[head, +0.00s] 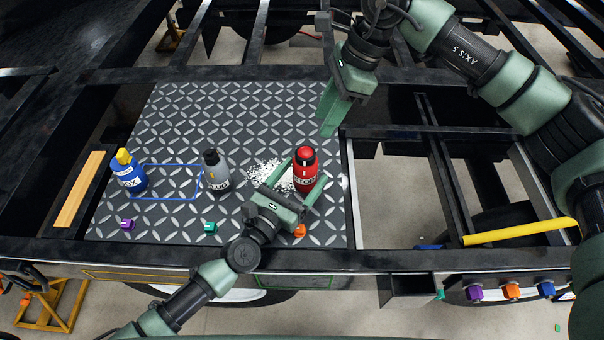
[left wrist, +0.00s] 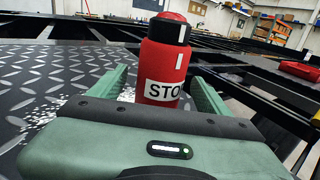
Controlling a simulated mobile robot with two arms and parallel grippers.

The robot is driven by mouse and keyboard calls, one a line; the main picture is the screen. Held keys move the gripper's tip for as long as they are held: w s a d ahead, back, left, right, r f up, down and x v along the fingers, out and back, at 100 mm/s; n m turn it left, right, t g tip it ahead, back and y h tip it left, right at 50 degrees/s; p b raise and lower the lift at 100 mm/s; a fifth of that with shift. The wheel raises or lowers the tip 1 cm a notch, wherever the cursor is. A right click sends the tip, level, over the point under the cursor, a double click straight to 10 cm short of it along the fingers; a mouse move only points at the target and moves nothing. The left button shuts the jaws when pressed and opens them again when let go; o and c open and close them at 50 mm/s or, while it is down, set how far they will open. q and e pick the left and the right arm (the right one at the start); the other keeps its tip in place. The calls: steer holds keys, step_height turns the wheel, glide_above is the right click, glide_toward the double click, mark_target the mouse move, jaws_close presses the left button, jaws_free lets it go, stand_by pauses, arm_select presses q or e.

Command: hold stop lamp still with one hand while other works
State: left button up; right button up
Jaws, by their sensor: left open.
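A red bottle-shaped thing with a black collar and a white label (head: 305,170) stands upright on the diamond-plate panel (head: 185,110). In the left wrist view its label (left wrist: 162,92) reads "STO", with the rest hidden. I take it for the stop lamp. My left gripper (head: 297,183) is open, with one finger on each side of the red thing. I cannot tell whether either finger touches it. My right gripper (head: 329,118) hangs above the panel's right edge, up from the red thing. Its finger gap is not clear.
A grey bottle (head: 216,172) and a blue bottle with a yellow cap (head: 129,172) stand left on the panel. White granules (head: 265,172) lie beside the red thing. Small purple (head: 128,224), teal (head: 210,227) and orange (head: 300,230) pieces lie in front. Open frame gaps lie right.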

mark_target(305, 150)
arm_select(q)
steer(key=shift+w, duration=0.1)
steer(key=c, duration=1.6)
arm_select(e)
steer(key=o, duration=0.7)
steer(key=shift+a+r, duration=0.15)
steer(key=shift+a, duration=0.1)
arm_select(q)
steer(key=shift+a, duration=0.1)
arm_select(e)
steer(key=a+r+n+h, duration=0.3)
steer(key=a+h, duration=0.1)
steer(key=shift+t, duration=0.3)
steer(key=f, duration=1.2)
steer(key=shift+s+d, duration=0.2)
steer(key=shift+s, duration=0.1)
